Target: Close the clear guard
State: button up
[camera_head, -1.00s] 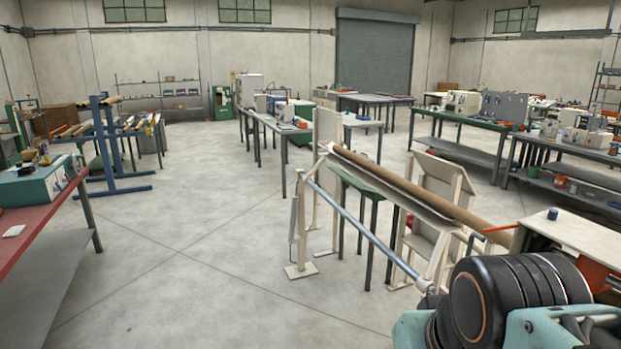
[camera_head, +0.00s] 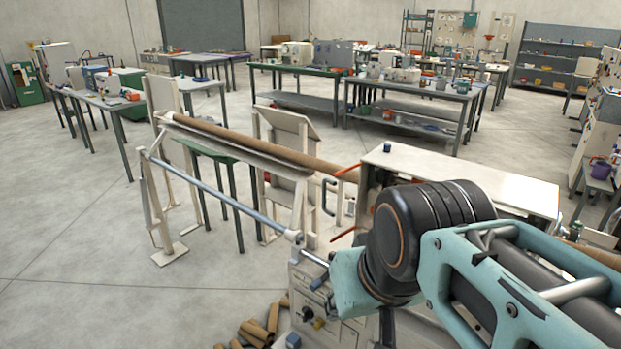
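The spiral winder stands at the centre, with a long brown tube (camera_head: 255,144) on its pale frame and a steel rod (camera_head: 222,197) in front. I cannot clearly make out the clear guard or tell its position. A dark C-shaped handle (camera_head: 328,197) stands upright beside the winder's near end, between two thin red-orange rods (camera_head: 347,170). I cannot tell whether these belong to the guard. The control panel (camera_head: 315,312) is below, partly covered by my arm. My teal and black arm crosses the lower right; my gripper is not visible.
A white-topped table (camera_head: 475,178) stands behind my arm. Several cut brown tubes (camera_head: 262,326) lie on the floor beside the panel. The floor at left is clear.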

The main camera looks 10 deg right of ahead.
aim_at(325, 180)
jog(key=j+z, duration=0.15)
jog(key=z, duration=0.2)
jog(key=j+z, duration=0.15)
jog(key=z, duration=0.2)
jog(key=j+z, duration=0.15)
jog(key=z, duration=0.15)
jog(key=k+j+z, duration=0.1)
jog(key=j+z, duration=0.2)
jog(key=k+j+z, duration=0.1)
jog(key=j+z, duration=0.25)
jog(key=k+j+z, duration=0.2)
jog(key=j, duration=0.15)
jog(key=k+j+z, duration=0.15)
jog(key=j, duration=0.2)
jog(key=k+j+z, duration=0.1)
jog(key=k+j, duration=0.9)
jog(key=j, duration=0.2)
jog(key=j+z, duration=0.15)
jog(key=z, duration=0.15)
jog(key=j+z, duration=0.2)
jog(key=z, duration=0.15)
jog(key=j+z, duration=0.1)
jog(key=z, duration=0.2)
jog(key=j+z, duration=0.15)
jog(key=z, duration=0.15)
jog(key=i+j, duration=0.1)
jog(key=j, duration=0.15)
